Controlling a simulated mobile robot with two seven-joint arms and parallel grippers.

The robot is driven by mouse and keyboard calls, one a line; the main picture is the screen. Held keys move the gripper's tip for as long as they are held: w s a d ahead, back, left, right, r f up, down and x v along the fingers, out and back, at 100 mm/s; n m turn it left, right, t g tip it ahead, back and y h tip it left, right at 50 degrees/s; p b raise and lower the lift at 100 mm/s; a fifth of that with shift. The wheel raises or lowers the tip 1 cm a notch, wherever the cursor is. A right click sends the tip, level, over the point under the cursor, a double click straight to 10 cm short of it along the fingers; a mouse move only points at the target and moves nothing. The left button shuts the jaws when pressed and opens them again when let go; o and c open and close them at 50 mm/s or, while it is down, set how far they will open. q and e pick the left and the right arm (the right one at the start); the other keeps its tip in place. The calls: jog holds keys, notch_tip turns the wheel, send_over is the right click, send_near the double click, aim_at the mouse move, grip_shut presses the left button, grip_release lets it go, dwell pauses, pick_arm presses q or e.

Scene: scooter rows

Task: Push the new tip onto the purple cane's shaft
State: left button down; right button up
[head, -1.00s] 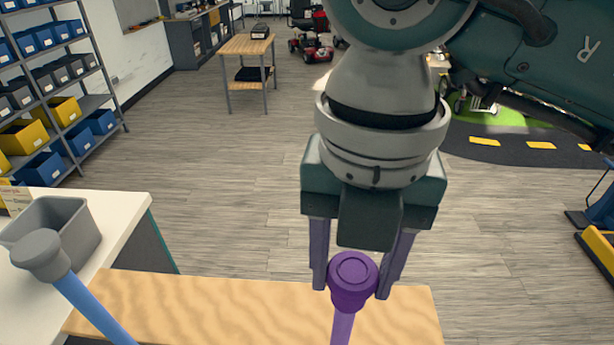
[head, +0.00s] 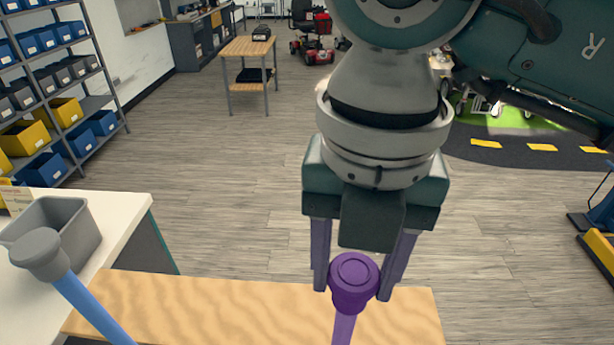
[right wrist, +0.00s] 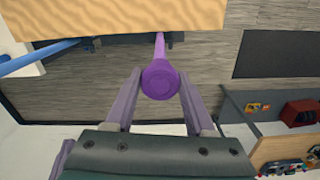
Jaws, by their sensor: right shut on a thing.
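The purple tip (head: 353,283) sits at the upper end of the purple cane's shaft (head: 343,328), in line with it. In the right wrist view the tip (right wrist: 160,80) shows end-on, with the shaft (right wrist: 159,44) running away behind it. How far the tip is seated on the shaft is hidden. My right gripper (head: 352,284) is shut on the purple tip, one finger on each side; the same gripper shows in the right wrist view (right wrist: 159,88). My left gripper is not in view.
A wooden bench top (head: 220,305) lies below the gripper. A blue cane (head: 90,307) with a grey tip (head: 40,255) stands to the left, in front of a grey bin (head: 75,225) on a white counter (head: 115,220). Open floor lies beyond.

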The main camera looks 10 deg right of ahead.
jog(key=shift+f+b, duration=0.45)
dwell(0.8)
jog(key=shift+f+b, duration=0.55)
dwell(0.4)
jog(key=shift+f+b, duration=0.35)
dwell(0.5)
jog(key=shift+f+b, duration=0.55)
dwell(0.6)
jog(key=o, duration=1.6)
